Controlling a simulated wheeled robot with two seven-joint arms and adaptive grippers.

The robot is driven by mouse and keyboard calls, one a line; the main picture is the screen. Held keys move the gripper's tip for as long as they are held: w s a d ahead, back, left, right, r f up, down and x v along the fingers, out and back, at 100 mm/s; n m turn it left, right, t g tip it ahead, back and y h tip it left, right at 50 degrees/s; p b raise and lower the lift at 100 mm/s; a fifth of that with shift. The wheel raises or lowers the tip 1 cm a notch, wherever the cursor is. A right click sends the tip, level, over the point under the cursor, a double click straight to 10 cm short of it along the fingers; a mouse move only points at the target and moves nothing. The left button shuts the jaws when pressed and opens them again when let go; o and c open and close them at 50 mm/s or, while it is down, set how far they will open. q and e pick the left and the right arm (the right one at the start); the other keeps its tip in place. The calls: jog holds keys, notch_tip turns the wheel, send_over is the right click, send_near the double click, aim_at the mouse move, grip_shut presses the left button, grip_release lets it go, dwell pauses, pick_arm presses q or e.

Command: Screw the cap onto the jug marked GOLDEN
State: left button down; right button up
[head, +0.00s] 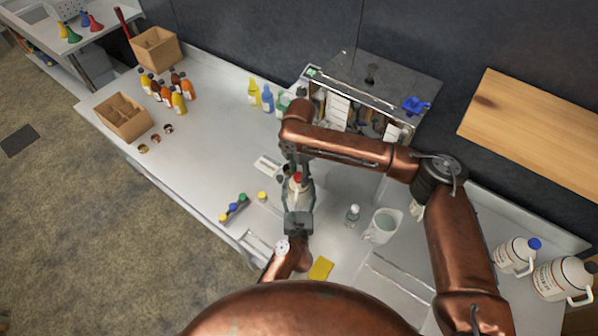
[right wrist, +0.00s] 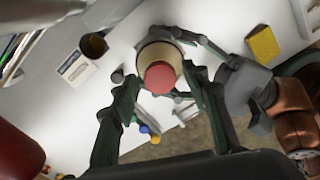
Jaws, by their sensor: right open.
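A jug (head: 297,196) with a red cap (head: 297,178) stands upright on the grey bench; its label is too small to read. In the right wrist view I look down on the red cap (right wrist: 160,78) on top of the cream jug (right wrist: 158,55). My left gripper (head: 298,205) has its fingers around the jug's sides, shut on it; it also shows in the right wrist view (right wrist: 205,62). My right gripper (right wrist: 160,85) is open, above the jug, with one finger on each side of the cap and apart from it. Whether the cap is threaded cannot be seen.
A small clear bottle (head: 352,214) and a white pitcher (head: 382,226) stand right of the jug. A yellow sponge (head: 321,268) lies in front. Large white jugs (head: 516,256) stand far right.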

jog(key=shift+c, duration=0.4)
grip_shut()
jog(key=shift+o, duration=0.7)
grip_release()
jog(key=shift+r, duration=0.1)
jog(key=shift+r, duration=2.15)
jog(key=shift+o, duration=0.2)
jog(key=o, duration=0.5)
jog(key=shift+o, duration=0.2)
jog(key=shift+r, duration=0.1)
